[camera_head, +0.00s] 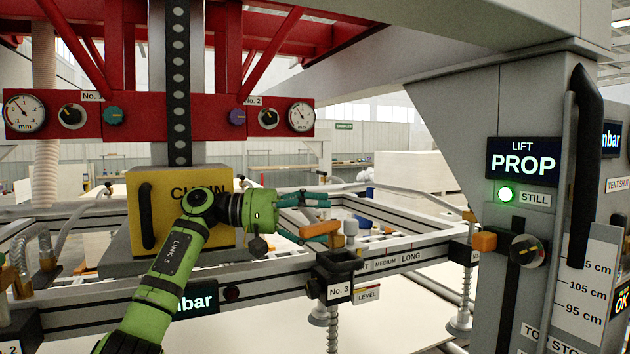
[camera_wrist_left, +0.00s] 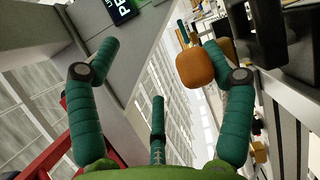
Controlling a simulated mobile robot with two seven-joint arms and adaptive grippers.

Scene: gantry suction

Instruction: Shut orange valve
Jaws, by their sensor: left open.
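An orange handle (camera_head: 484,242) sits at the end of the rail by the grey column, beside a dark round knob. A smaller orange piece (camera_head: 468,215) is just above it. My left gripper (camera_head: 326,213) is open and empty, with teal fingers pointing right toward the column, well short of the orange handle. In the left wrist view, a rounded orange part (camera_wrist_left: 195,67) shows beside the right-hand finger. My right gripper is out of view.
The grey column (camera_head: 500,120) carries a lit PROP display and a black handle (camera_head: 585,165). A yellow box (camera_head: 160,240) is behind my left arm.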

